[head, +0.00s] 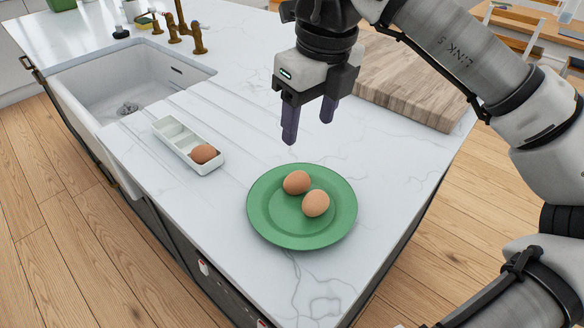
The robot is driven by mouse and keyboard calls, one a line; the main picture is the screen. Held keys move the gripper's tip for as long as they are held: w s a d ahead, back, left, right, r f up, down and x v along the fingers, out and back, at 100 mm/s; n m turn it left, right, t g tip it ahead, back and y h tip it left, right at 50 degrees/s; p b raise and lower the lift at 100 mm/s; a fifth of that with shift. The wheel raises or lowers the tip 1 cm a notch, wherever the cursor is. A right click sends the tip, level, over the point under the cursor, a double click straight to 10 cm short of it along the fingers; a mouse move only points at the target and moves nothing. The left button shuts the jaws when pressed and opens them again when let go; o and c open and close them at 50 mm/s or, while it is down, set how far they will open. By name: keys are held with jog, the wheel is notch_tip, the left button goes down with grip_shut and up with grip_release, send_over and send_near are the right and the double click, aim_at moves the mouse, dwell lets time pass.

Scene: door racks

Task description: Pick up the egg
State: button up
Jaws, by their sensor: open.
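Two brown eggs lie close together on a green plate (270,232) near the front of the white counter. One egg (296,182) is at the upper left on the plate, and the other egg (316,204) is at the lower right. A third brown egg (204,154) sits in the near end of a small white divided tray (172,133), left of the plate. My gripper (308,128) is open and empty, fingers pointing down. In the picture it is above the plate, apart from all the eggs.
A white sink (120,90) with brass taps (185,32) is at the left. A wooden cutting board (415,85) lies on the counter behind my gripper. The marble counter (240,125) is clear between the tray and the plate. Chairs stand at the upper right.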

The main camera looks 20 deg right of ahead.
send_over(298, 176)
jog(key=f, duration=0.7)
jog(key=shift+s+d, duration=0.3)
jog(key=shift+s, duration=0.1)
jog(key=shift+w+a+f+p, duration=0.15)
jog(key=shift+f+p, duration=0.2)
jog(key=shift+f, duration=0.65)
jog(key=shift+w+a+f+p, duration=0.1)
jog(key=shift+f+p, duration=0.2)
jog(key=shift+f, duration=0.7)
jog(key=shift+w+a+f+p, duration=0.15)
jog(key=shift+f+p, duration=0.2)
jog(key=shift+f, duration=0.65)
jog(key=c, duration=0.4)
